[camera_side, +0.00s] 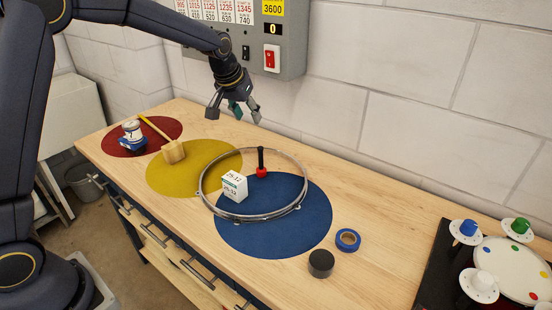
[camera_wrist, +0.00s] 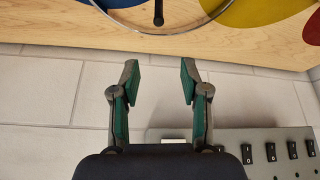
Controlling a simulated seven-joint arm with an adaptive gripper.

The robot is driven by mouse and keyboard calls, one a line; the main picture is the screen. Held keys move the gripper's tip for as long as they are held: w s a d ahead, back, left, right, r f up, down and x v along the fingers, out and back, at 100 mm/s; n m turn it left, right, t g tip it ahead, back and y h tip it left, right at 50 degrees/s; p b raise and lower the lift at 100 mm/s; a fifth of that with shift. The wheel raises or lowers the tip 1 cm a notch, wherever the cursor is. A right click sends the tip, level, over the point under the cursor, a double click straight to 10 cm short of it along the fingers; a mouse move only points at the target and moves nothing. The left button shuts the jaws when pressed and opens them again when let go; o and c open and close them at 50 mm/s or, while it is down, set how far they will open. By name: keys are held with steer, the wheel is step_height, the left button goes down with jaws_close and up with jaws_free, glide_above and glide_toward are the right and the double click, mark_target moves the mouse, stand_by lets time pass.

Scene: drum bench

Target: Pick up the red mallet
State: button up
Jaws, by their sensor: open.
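The red mallet has a red round head (camera_side: 262,172) and a black handle (camera_side: 261,157) that points up. In the side view it stands within the outline of a metal hoop (camera_side: 302,206), by the far edge of a blue disc (camera_side: 275,237). In the wrist view only its dark handle (camera_wrist: 158,12) shows at the top edge. My gripper (camera_side: 235,112) is open and empty, above and a little left of the mallet in the side view, apart from it. Its green-padded fingers (camera_wrist: 159,72) are spread in the wrist view.
A white box (camera_side: 234,187) stands by the hoop's near side. A wooden mallet (camera_side: 174,152) lies on the yellow disc (camera_side: 190,184). Blue tape (camera_side: 348,240) and a black cylinder (camera_side: 321,263) lie right. A wall control box (camera_side: 285,45) is behind.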

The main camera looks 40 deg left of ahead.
step_height(320, 180, down, 4)
glide_above(261, 169)
steer(key=s, duration=0.2)
step_height(261, 169, down, 10)
steer(key=r, duration=0.1)
steer(key=shift+g, duration=0.4)
steer(key=shift+x, duration=3.4)
steer(key=shift+w, duration=0.1)
steer(key=shift+c, duration=0.4)
jaws_close()
